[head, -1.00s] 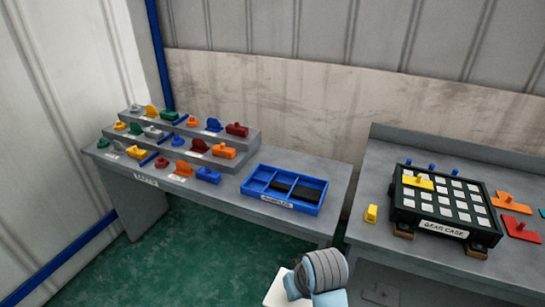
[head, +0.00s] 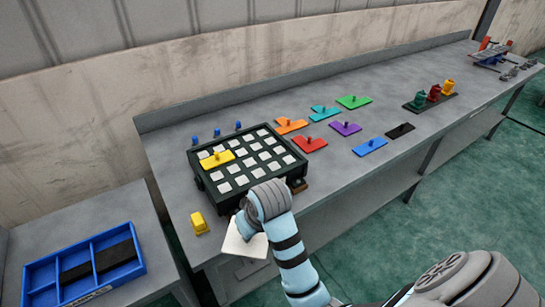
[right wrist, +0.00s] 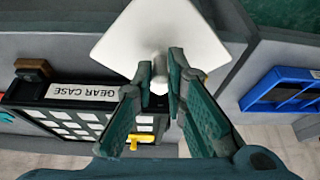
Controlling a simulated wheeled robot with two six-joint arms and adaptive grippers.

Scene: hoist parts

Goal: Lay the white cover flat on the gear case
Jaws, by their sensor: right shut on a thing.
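The white cover (head: 240,240) is a flat square plate with a knob. My right gripper (right wrist: 160,78) is shut on its knob, as the right wrist view shows, where the cover (right wrist: 160,32) fills the top middle. In the head view the cover is tilted, in front of the bench's front edge and apart from the gear case; my right wrist hides part of it and the fingers. The dark gear case (head: 196,172) stands on the bench, with several white squares and a yellow piece (head: 216,159) on its top. Its label (right wrist: 83,92) shows in the right wrist view. My left gripper is out of view.
A yellow block (head: 199,222) sits left of the case, near the bench edge. Small blue pegs (head: 217,132) stand behind it. Flat coloured pieces, including a red one (head: 309,145), lie to its right. A blue divided tray (head: 30,275) is at the left.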

